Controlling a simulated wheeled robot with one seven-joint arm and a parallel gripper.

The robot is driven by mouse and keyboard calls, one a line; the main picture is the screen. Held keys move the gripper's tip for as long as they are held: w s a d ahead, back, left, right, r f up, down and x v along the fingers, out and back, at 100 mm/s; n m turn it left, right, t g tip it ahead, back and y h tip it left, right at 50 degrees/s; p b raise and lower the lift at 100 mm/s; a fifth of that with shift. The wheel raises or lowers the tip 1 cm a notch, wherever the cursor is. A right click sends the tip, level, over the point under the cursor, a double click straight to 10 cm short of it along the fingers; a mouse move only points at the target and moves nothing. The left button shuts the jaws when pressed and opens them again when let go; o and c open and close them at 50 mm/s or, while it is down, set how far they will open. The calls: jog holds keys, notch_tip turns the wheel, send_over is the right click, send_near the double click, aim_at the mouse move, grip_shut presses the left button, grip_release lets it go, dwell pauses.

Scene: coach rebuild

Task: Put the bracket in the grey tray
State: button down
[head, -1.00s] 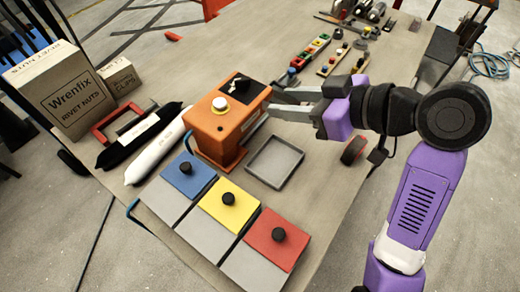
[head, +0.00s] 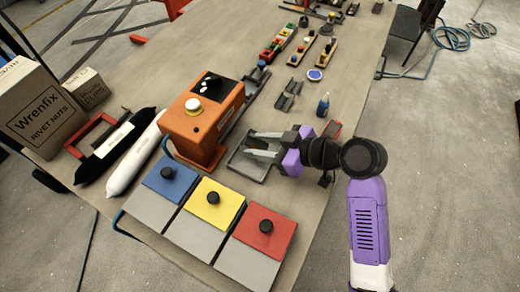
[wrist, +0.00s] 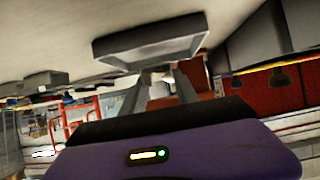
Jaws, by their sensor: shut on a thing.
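The grey tray (head: 236,164) lies on the bench, right of the orange machine and behind the yellow and red lids. It also shows upside down at the top of the wrist view (wrist: 150,45). My gripper (head: 258,144) is over the tray, its two pale fingers reaching in from the right. In the wrist view my fingers (wrist: 158,88) point toward the tray. They are shut on the bracket, which is mostly hidden between them and hard to make out. I cannot tell whether it touches the tray.
The orange machine (head: 199,128) stands close to the tray's left. Blue (head: 168,180), yellow (head: 214,203) and red (head: 265,232) lidded boxes lie in front. Dark grey ribbed pieces (head: 288,95) and a blue bottle (head: 323,105) lie behind.

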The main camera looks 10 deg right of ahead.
jog(key=shift+f, duration=1.5)
jog(key=shift+f, duration=0.15)
jog(key=c, duration=0.9)
grip_release()
jog(key=b+v, duration=0.1)
jog(key=v, duration=1.1)
